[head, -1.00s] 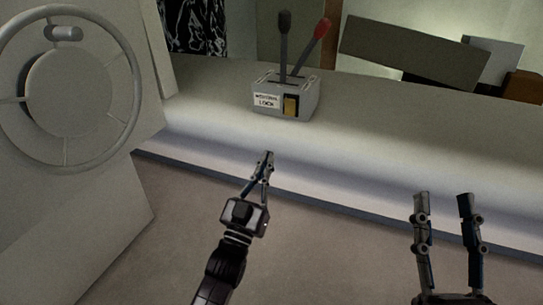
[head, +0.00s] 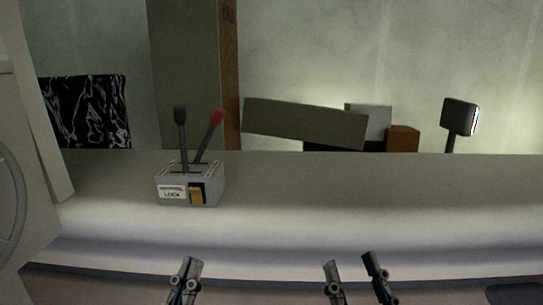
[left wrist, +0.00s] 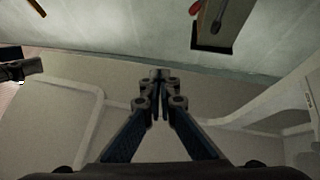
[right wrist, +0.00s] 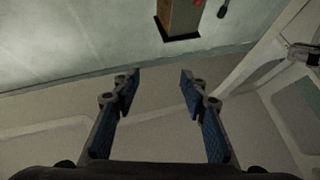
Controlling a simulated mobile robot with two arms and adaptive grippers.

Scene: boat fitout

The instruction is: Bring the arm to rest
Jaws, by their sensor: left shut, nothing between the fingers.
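My left gripper (head: 187,268) is at the bottom of the head view, in front of the counter edge and below the lever box. Its fingers are together and empty; the left wrist view also shows the closed fingertips (left wrist: 159,80). My right gripper (head: 352,262) is to the right of it, also low in front of the counter. Its fingers are spread with nothing between them, as the right wrist view (right wrist: 160,78) shows. Most of both arms is out of the head view.
A grey lever box (head: 190,186) with a black lever, a red lever and a yellow latch stands on the counter (head: 330,185). A steering wheel (head: 10,195) is at the far left. Boards (head: 305,122) and a dark panel on a post (head: 459,116) stand behind the counter.

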